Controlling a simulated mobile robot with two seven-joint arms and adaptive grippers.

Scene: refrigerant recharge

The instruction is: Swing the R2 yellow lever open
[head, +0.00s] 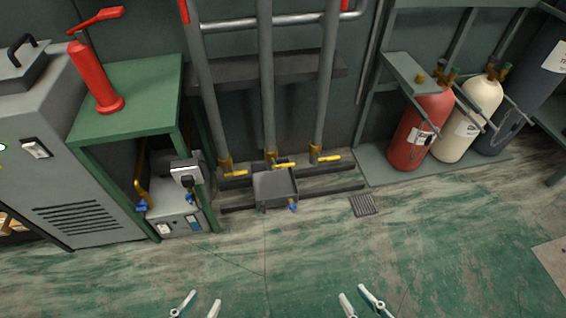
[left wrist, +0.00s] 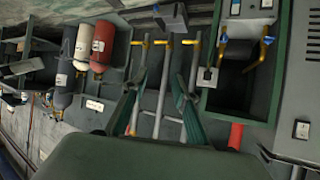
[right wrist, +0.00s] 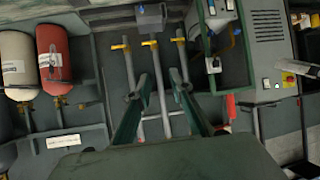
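Three grey pipes come down the wall, each with a yellow lever near its lower end: a left lever (head: 236,173), a middle lever (head: 284,165) and a right lever (head: 329,158). No R2 label is legible, so I cannot tell which is R2. All three levers lie roughly crosswise to their pipes. Levers also show in the left wrist view (left wrist: 164,42) and the right wrist view (right wrist: 150,43). My left gripper (head: 199,304) and my right gripper (head: 360,300) are open and empty, low in the head view, well apart from the levers.
A grey box unit (head: 275,186) stands at the middle pipe's foot. A green-framed stand (head: 140,85) with a red pump-like tool (head: 95,80) is at left. Red (head: 415,130) and cream (head: 468,120) cylinders stand at right. The green floor (head: 300,245) in front is clear.

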